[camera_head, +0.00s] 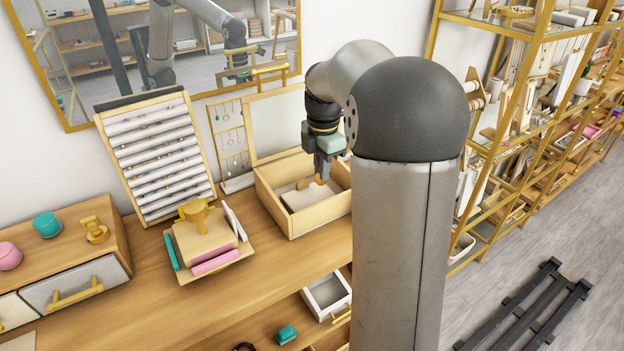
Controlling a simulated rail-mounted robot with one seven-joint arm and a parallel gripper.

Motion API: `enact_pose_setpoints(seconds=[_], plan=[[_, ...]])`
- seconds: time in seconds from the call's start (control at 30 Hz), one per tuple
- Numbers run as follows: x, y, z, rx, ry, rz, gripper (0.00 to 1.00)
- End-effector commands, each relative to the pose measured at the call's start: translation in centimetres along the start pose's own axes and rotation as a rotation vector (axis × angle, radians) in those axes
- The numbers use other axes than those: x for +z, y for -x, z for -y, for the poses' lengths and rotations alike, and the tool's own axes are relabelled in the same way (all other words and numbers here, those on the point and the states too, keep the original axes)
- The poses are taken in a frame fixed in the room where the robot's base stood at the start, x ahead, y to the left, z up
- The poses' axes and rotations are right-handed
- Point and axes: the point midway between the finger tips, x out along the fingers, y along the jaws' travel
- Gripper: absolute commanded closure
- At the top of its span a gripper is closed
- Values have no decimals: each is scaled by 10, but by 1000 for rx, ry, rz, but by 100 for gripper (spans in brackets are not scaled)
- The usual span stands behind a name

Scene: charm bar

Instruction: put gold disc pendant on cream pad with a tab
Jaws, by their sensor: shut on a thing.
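My gripper (321,172) points down over the open wooden box (292,231) near the middle of the counter. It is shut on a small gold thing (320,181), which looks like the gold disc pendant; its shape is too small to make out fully. Below and left of the fingertips, a cream pad (298,200) lies inside the box. I cannot make out a tab on it. Whether the gold thing touches the pad is unclear. My arm hides the right end of the box.
Left of the box stands a tray (216,265) with a gold stand, pink and teal pieces. A ring display (155,150) leans behind it. A mirrored lid (281,122) rises behind the box. An open drawer (327,296) is below. Gold shelves (520,110) stand right.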

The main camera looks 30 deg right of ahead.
Motion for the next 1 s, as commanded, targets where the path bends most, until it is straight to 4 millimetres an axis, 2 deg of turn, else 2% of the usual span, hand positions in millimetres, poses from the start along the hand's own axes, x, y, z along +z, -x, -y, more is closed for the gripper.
enact_pose_setpoints(seconds=[0.1,0.37,0.53,0.97,1.0], plan=[[-4,-15,-12,-1,2,0,100],[-9,-35,-28,-1,2,-1,100],[-9,-59,-26,-1,1,0,100],[-8,-68,-26,2,0,1,100],[-8,-68,-26,2,0,1,86]])
